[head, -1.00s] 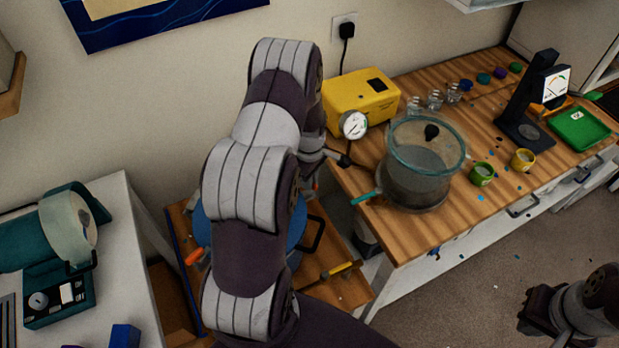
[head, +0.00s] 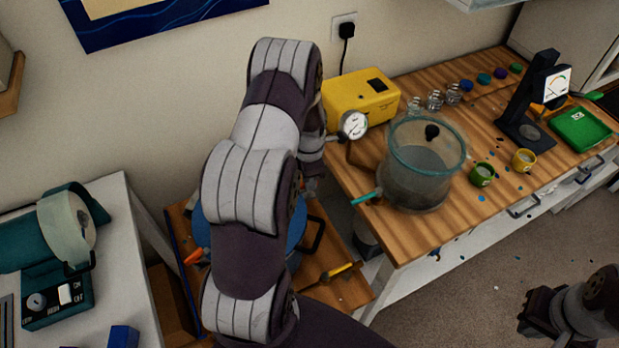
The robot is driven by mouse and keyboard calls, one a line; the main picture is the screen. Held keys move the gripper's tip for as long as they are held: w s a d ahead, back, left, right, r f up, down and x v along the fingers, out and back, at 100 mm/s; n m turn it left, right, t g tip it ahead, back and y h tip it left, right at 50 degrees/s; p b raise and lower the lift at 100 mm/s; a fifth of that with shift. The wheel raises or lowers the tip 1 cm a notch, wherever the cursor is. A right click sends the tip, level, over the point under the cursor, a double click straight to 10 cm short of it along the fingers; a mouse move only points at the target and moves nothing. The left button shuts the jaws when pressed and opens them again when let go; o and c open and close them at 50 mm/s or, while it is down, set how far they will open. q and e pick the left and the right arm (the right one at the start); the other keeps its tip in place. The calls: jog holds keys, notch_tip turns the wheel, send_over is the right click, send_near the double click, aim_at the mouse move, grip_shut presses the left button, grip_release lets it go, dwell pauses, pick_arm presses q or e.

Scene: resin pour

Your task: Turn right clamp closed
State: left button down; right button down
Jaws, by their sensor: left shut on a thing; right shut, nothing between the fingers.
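A blue round pot (head: 297,222) stands low between the tables, mostly hidden behind my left arm. An orange clamp handle (head: 193,257) shows at its left side. The right clamp is mostly hidden by my arm. My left gripper (head: 311,184) is just visible at the right edge of my arm, over the pot's far right side. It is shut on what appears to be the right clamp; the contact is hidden. My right gripper (head: 535,312) is shut and empty at the lower right, over the floor, far from the pot.
The wooden bench (head: 420,232) holds a clear chamber (head: 420,178), a yellow pump (head: 360,97) with a gauge (head: 353,125), green and yellow cups, and a dark stand. A yellow-handled tool (head: 340,271) lies by the pot. A white table (head: 110,225) is at left.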

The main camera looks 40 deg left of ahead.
pick_arm(q)
jog(key=shift+n, duration=0.9)
jog(key=c, duration=1.2)
grip_release()
jog(key=shift+o, duration=0.2)
jog(key=shift+r, duration=0.1)
notch_tip(320, 180, up, 12)
jog(key=b, duration=0.2)
jog(key=shift+r, duration=0.25)
